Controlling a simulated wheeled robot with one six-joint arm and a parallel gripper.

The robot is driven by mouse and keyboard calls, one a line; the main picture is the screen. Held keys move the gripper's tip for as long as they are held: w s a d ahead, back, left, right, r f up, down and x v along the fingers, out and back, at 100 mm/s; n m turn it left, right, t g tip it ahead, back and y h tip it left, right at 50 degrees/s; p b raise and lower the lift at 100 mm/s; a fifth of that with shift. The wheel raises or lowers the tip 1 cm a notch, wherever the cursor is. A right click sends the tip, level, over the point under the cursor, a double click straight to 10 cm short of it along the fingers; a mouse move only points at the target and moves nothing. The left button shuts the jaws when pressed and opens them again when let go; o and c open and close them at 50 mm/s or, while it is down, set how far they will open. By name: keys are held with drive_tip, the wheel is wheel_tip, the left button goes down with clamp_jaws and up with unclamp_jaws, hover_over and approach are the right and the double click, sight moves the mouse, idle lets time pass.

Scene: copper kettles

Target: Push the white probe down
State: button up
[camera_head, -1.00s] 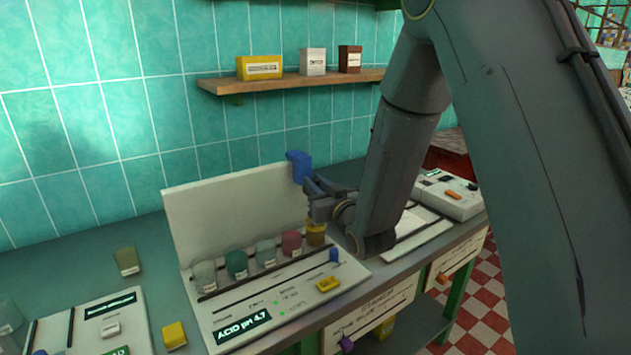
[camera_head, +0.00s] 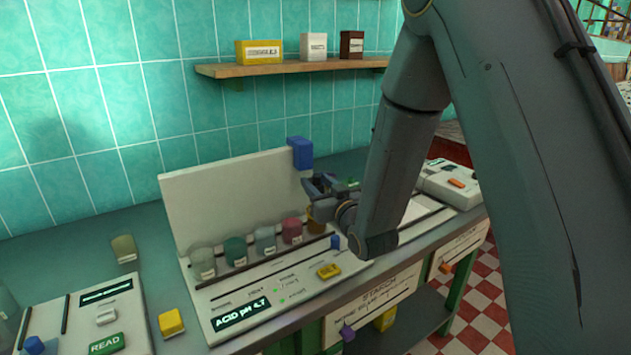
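A small white block (camera_head: 106,316) sits on the pale device (camera_head: 130,345) at the lower left, above a green READ button (camera_head: 107,344). I cannot tell whether this block is the white probe; no other clear probe shows. My gripper (camera_head: 318,187) is far to its right, by the right end of the upright white panel (camera_head: 230,200), just below a blue block (camera_head: 300,153). The fingers are dark, small and partly hidden by the wrist, so I cannot tell whether they are open or shut.
Several small coloured jars (camera_head: 235,250) stand in a row before the panel. The console (camera_head: 285,300) there reads ACID. A yellow block (camera_head: 171,321) and an olive block (camera_head: 124,248) lie on the bench. A wall shelf (camera_head: 290,72) is above.

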drive_tip(key=shift+a+r, duration=0.1)
drive_tip(key=shift+r, duration=0.15)
drive_tip(key=b+v, duration=0.2)
drive_tip(key=v, duration=0.5)
drive_tip(key=shift+s, duration=0.35)
drive_tip(key=shift+f, duration=0.1)
drive_tip(key=s+d+f+m+g+h, duration=0.1)
drive_tip(key=s+d+f+g+h, duration=0.1)
drive_tip(key=d+f, duration=0.1)
drive_tip(key=s+d+f+g+h, duration=0.1)
drive_tip(key=d+f+g+h, duration=0.1)
drive_tip(key=d+f, duration=0.1)
drive_tip(key=s+d+f+m+g+h, duration=0.1)
drive_tip(key=s+d+f+g+h, duration=0.1)
drive_tip(key=d, duration=0.3)
drive_tip(key=shift+s+f+m+g, duration=0.35)
drive_tip(key=shift+f+g, duration=0.15)
drive_tip(key=shift+f, duration=0.2)
drive_tip(key=s+d+m+g, duration=0.1)
drive_tip(key=s+d+g, duration=0.2)
drive_tip(key=s, duration=0.6)
drive_tip(key=s+d+f+m+g+h, duration=0.1)
drive_tip(key=s+g, duration=0.4)
drive_tip(key=s, duration=0.5)
drive_tip(key=shift+s+d+f+g+h, duration=0.3)
drive_tip(key=shift+d+g, duration=0.1)
drive_tip(key=shift+d, duration=0.5)
drive_tip(key=shift+c, duration=0.7)
